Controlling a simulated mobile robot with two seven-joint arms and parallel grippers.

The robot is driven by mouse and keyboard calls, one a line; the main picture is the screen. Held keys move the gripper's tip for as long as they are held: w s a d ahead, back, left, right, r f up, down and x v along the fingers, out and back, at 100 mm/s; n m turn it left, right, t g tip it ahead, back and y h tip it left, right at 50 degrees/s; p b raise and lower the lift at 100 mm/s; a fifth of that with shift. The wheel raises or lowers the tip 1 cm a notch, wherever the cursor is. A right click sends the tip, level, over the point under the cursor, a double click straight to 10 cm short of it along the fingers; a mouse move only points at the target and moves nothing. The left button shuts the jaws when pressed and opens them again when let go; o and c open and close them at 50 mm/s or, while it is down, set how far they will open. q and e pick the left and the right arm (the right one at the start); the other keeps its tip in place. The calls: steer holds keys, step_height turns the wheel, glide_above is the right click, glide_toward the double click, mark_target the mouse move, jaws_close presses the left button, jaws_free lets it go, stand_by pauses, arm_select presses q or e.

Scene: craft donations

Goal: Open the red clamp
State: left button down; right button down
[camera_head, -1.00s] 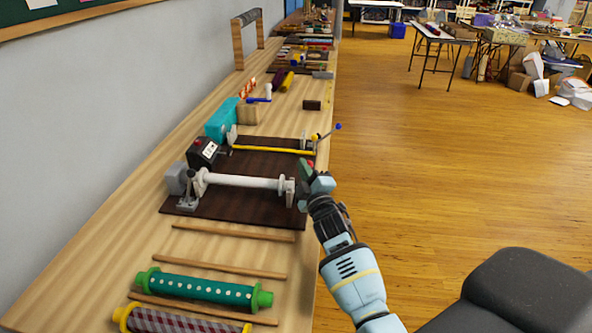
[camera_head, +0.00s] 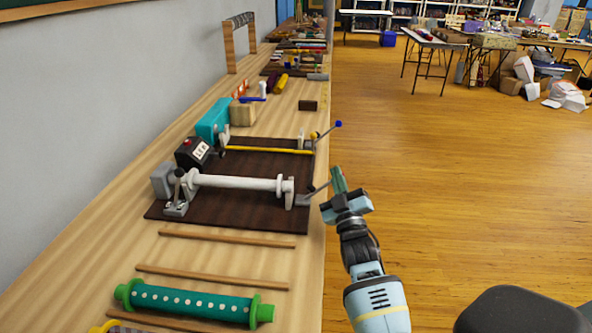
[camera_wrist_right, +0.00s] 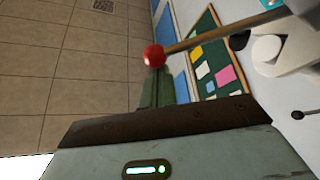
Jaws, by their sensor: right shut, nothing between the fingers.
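The red clamp's lever (camera_head: 318,188) shows in the head view at the right end of the white roller (camera_head: 238,182). It leans out to the right, past the dark base board, toward my right gripper. Its red ball knob (camera_wrist_right: 153,56) shows in the right wrist view, on a thin shaft, right at my fingertips; I cannot tell if they touch. In the head view the knob is hidden by the fingers. My right gripper (camera_head: 338,180) is shut and empty, just off the bench's right edge. My left gripper is not in view.
A second lever with a blue knob (camera_head: 338,124) sticks out behind, by the yellow rod (camera_head: 268,150). The dark base board (camera_head: 235,217) lies on the long wooden bench (camera_head: 228,258). A green dotted roller (camera_head: 190,303) lies in front.

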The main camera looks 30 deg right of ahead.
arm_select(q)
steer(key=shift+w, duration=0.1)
arm_select(e)
steer(key=shift+s+d+f+m+h, duration=0.2)
steer(key=shift+m+h, duration=0.1)
steer(key=shift+m, duration=0.1)
steer(key=shift+r, duration=0.1)
